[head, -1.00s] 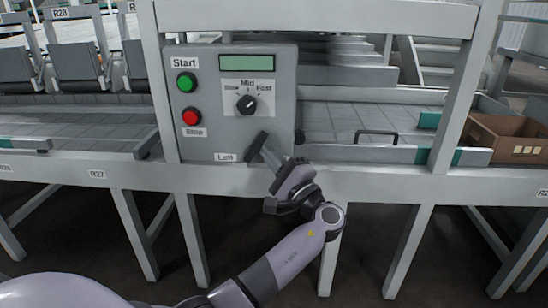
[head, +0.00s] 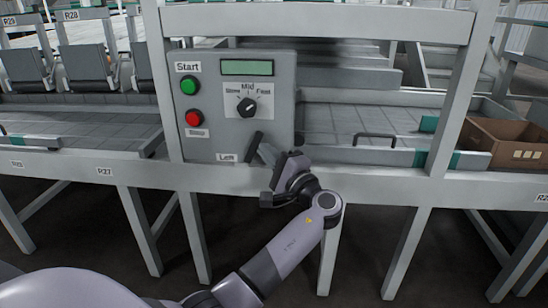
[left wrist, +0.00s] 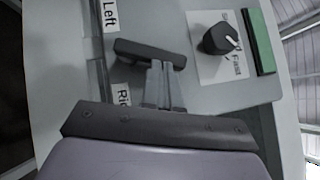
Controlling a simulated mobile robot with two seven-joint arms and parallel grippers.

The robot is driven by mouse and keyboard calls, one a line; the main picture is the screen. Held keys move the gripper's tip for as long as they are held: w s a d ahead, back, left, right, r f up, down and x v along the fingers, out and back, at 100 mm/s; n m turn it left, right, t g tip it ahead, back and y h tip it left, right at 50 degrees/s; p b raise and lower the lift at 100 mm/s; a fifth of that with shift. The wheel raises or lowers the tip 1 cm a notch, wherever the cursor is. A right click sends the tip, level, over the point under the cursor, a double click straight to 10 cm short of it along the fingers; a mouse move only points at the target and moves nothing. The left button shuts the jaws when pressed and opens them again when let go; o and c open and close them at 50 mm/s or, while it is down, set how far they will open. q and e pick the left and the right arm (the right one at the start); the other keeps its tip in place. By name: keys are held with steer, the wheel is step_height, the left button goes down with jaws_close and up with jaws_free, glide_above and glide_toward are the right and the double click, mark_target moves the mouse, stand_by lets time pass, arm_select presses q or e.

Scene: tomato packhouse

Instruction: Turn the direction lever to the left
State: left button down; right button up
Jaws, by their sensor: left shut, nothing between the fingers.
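The direction lever (head: 253,146) is a short dark bar low on the grey control panel, right of the "Left" label (head: 227,157). It stands nearly upright, its top leaning a little right. My left gripper (head: 264,152) is shut and empty, its fingertips close against the lever's right side. In the left wrist view the lever (left wrist: 145,52) lies across the picture and the shut fingers (left wrist: 161,70) reach its edge; I cannot tell whether they touch. The "Left" label (left wrist: 110,16) is clear there; the "Right" label (left wrist: 123,98) is partly hidden. My right gripper is not in view.
Above the lever are a speed knob (head: 247,107), a green display (head: 247,68), a green Start button (head: 190,85) and a red stop button (head: 194,118). A frame rail (head: 350,178) runs below the panel. A brown crate (head: 500,142) stands at right.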

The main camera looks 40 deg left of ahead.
mark_target(255, 140)
arm_select(q)
steer(key=n+p, duration=0.1)
steer(key=r+h+p, duration=0.1)
steer(key=r+n+g+h+p, duration=0.1)
steer(key=shift+s+a+n, duration=0.25)
steer(key=shift+a+n, duration=0.05)
steer(key=shift+a, duration=0.1)
steer(key=n+h+p, duration=0.1)
steer(key=p, duration=0.1)
steer(key=a+r+n+h+p, duration=0.1)
steer(key=p, duration=0.1)
steer(key=s+n+h+p, duration=0.1)
steer(key=p, duration=0.1)
steer(key=shift+a+r+h+p, duration=0.15)
steer(key=shift+a+h+p, duration=0.15)
steer(key=shift+a+p, duration=0.1)
steer(key=shift+s+a+n+h+p, duration=0.3)
steer(key=shift+n+h+p, duration=0.25)
steer(key=shift+p, duration=0.6)
steer(key=shift+a+f+h, duration=0.1)
steer(key=shift+f+h, duration=0.1)
steer(key=shift+h, duration=0.05)
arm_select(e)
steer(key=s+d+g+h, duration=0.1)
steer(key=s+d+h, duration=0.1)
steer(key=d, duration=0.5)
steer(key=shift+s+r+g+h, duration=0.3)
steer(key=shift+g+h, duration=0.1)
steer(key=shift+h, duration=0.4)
